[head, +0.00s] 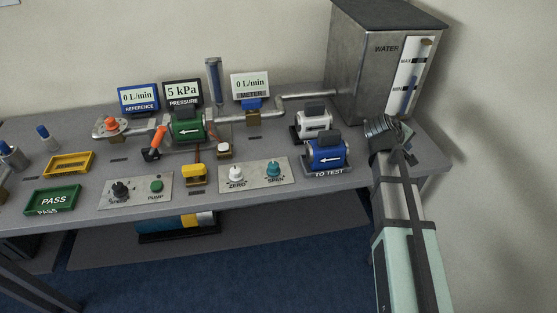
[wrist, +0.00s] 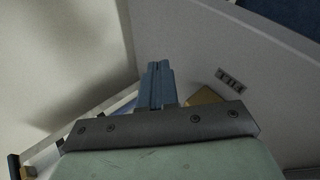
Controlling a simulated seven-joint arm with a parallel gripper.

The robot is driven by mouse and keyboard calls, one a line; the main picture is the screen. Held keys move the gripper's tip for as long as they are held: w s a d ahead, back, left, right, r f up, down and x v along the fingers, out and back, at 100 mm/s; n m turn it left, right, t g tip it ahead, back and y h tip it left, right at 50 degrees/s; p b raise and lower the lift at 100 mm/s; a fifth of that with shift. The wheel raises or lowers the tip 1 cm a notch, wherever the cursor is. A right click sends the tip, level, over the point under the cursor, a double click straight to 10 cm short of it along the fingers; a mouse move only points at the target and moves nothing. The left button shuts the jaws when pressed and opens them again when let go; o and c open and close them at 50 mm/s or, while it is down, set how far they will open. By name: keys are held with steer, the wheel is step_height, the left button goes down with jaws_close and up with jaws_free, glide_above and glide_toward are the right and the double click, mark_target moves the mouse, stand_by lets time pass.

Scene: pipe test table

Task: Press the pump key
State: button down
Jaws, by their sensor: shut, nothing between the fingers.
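The pump key is a small green button (head: 156,186) on a grey panel (head: 130,190) at the front left of the table, above the word PUMP. A black speed knob (head: 119,189) sits to its left on the same panel. My gripper (head: 388,131) is at the right end of the table, beside the water tank and far to the right of the key. Its fingers (wrist: 158,85) are shut and empty in the wrist view. The key does not show in the wrist view.
A steel water tank (head: 375,62) stands at the back right. A blue meter (head: 327,153) sits on the TO TEST stand near my gripper. The ZERO and SPAN panel (head: 254,176) and a yellow-handled valve (head: 194,174) lie between my gripper and the key.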

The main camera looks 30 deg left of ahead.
steer(key=a+r, duration=0.1)
steer(key=a, duration=0.2)
steer(key=a+r+n+y, duration=0.1)
steer(key=a+r, duration=0.1)
steer(key=a, duration=0.2)
steer(key=w+a+r+n+y, duration=0.1)
steer(key=a, duration=0.2)
steer(key=shift+w+a+r, duration=0.1)
steer(key=shift+a+r, duration=0.05)
steer(key=shift+a, duration=0.1)
steer(key=s+a+r+n+y, duration=0.1)
steer(key=a+r, duration=0.1)
steer(key=a, duration=0.4)
steer(key=s+a+r+n+y, duration=0.1)
steer(key=a+r, duration=0.1)
steer(key=a, duration=0.4)
steer(key=s+a+r+n+y, duration=0.1)
steer(key=s+a+r, duration=0.1)
steer(key=a, duration=0.4)
steer(key=shift+a+r+y, duration=0.1)
steer(key=shift+r+y, duration=0.3)
steer(key=s+a+n, duration=0.2)
steer(key=s+a, duration=0.2)
steer(key=a, duration=0.1)
steer(key=n+y, duration=0.2)
steer(key=n, duration=0.9)
glide_above(155, 188)
step_height(155, 188, down, 4)
steer(key=shift+a+g, duration=0.1)
steer(key=shift+g, duration=0.2)
